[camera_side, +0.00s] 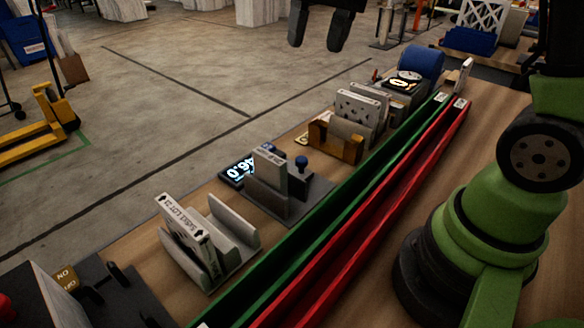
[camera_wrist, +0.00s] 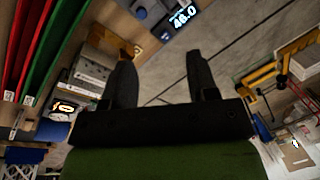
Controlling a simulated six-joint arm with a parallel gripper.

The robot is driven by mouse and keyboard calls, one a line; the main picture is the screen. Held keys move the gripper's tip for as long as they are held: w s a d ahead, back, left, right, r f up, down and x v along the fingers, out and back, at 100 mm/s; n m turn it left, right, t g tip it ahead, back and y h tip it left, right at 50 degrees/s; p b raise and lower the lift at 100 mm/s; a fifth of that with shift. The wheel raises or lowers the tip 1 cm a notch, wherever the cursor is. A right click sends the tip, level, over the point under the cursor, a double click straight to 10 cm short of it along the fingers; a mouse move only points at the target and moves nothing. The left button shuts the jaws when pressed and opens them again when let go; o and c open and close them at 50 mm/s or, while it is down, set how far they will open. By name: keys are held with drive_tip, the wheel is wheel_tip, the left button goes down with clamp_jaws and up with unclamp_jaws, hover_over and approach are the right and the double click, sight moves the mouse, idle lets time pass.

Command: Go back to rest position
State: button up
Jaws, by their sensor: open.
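My gripper (camera_side: 325,30) hangs at the top of the side view, high above the back edge of the workbench. Its two dark fingers are apart with nothing between them. The wrist view shows the open fingers (camera_wrist: 163,85) too, pointing up the picture over the bench edge and the grey floor. Boxed filters stand on the bench: one labelled box (camera_side: 184,225) leans in a grey holder at the front, and one box (camera_side: 270,168) stands in the fixture beside the lit display (camera_side: 238,170).
A green channel (camera_side: 330,205) and a red channel (camera_side: 385,190) run lengthwise along the bench (camera_side: 495,105). A yellow pallet truck (camera_side: 45,130) stands on the floor. The air around my gripper is clear.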

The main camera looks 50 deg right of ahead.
drive_tip(key=s+a+r+n+t, duration=0.1)
drive_tip(key=s+a+t, duration=0.1)
drive_tip(key=s, duration=0.5)
drive_tip(key=s+a+n+t, duration=0.1)
drive_tip(key=s+a+t, duration=0.1)
drive_tip(key=s, duration=0.6)
drive_tip(key=shift+s+r+t, duration=0.15)
drive_tip(key=shift+r+t, duration=0.25)
drive_tip(key=shift+t, duration=0.4)
